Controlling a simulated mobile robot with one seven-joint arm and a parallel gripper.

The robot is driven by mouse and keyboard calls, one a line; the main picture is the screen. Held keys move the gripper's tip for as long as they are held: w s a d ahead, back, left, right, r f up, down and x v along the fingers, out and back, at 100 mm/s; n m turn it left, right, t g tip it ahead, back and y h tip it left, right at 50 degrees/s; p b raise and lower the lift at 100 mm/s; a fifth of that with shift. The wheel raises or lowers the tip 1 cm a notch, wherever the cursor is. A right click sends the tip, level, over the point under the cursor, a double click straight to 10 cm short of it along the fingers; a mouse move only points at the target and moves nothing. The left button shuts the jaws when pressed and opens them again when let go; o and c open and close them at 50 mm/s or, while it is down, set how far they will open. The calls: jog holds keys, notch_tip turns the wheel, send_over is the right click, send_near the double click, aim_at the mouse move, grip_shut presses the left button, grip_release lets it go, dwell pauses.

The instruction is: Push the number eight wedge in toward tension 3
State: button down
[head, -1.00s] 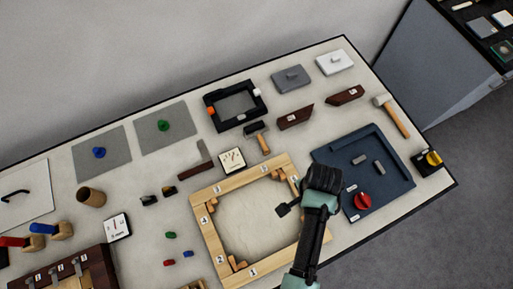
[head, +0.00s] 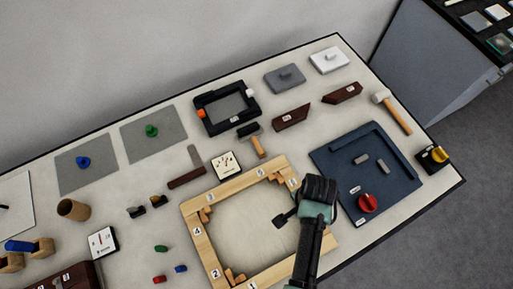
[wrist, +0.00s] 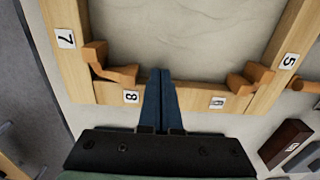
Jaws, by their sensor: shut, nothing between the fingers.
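A pale wooden stretcher frame (head: 190,216) lies on the table around a cream panel, with small orange-brown wedges in its corners. In the wrist view the label 8 (wrist: 131,97) sits on the near bar, and the wedge by it (wrist: 120,75) lies in the left corner beside the wedge near label 7. My gripper (wrist: 160,72) is shut and empty, its blue fingers reaching over the near bar to the right of that wedge, apart from it. In the head view my gripper (head: 280,221) and arm hide that corner. A square dial (head: 227,165) stands by the frame; its reading is too small to tell.
Right of the frame is a dark blue tray (head: 402,200) with a red knob (head: 368,203). A mallet (head: 397,115) and dark wooden blocks (head: 292,118) lie beyond. A second dial (head: 102,242) is at left. The panel inside the frame is clear.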

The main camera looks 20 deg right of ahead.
jog(key=shift+s+d+p, duration=0.1)
jog(key=shift+s+p, duration=0.65)
jog(key=shift+s, duration=0.6)
dwell(0.6)
jog(key=r+p, duration=0.2)
jog(key=w+r+p, duration=0.1)
jog(key=r+p, duration=0.2)
dwell(0.5)
dwell(0.4)
